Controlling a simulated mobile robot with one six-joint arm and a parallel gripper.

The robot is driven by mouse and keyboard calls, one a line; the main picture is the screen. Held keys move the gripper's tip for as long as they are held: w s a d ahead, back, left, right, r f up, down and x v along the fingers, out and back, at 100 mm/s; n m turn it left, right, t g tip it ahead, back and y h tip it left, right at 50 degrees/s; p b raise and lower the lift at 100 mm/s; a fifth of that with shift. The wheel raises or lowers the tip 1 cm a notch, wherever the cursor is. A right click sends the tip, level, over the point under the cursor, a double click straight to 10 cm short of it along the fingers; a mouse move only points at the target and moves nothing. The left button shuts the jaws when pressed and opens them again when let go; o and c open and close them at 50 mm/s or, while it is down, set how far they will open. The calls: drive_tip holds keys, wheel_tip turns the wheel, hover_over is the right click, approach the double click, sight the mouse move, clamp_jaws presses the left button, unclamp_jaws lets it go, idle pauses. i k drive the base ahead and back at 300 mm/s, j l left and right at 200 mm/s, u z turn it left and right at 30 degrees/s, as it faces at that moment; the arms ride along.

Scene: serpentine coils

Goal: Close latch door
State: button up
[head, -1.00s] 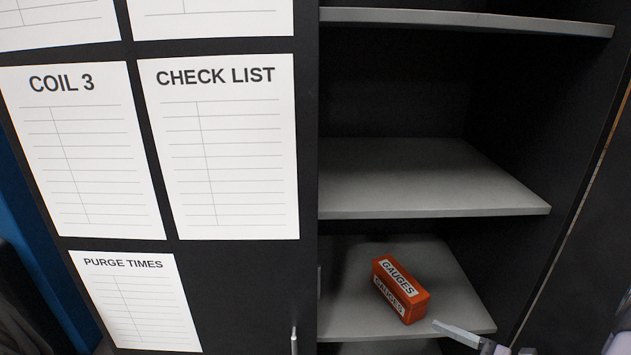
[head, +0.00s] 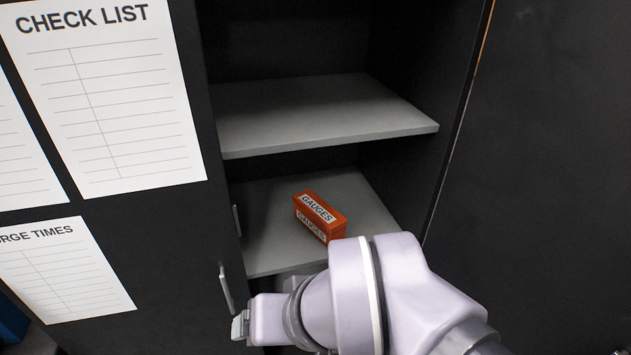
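The cabinet's dark left door panel (head: 195,240) carries paper sheets and a pale upright handle (head: 226,288) near its right edge. A second small pale upright piece (head: 236,220) shows just above and right of that handle. The cabinet's right half stands open, with its shelves exposed. My gripper (head: 240,325) is at the lower middle, just right of and below the handle, with a small gap showing between them. Only a small grey end part of it shows, so its opening cannot be made out. My pale arm covers the lower shelf front.
An orange GAUGES box (head: 319,216) sits on the lower shelf (head: 270,255). A grey middle shelf (head: 320,115) above it is empty. A large dark panel (head: 560,140) stands at the right; whether it is an open door is unclear.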

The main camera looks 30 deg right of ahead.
sight(531, 221)
drive_tip(key=k+l+u, duration=0.15)
drive_tip(key=k+l, duration=0.25)
drive_tip(key=l, duration=0.3)
drive_tip(key=k+l+u, duration=0.1)
drive_tip(key=k+l, duration=0.3)
drive_tip(key=l, duration=0.3)
drive_tip(key=k+l+u, duration=0.15)
drive_tip(key=k+l, duration=0.3)
drive_tip(key=l, duration=0.2)
drive_tip(key=k+l+u, duration=0.1)
drive_tip(key=k+l, duration=0.4)
drive_tip(key=l, duration=0.1)
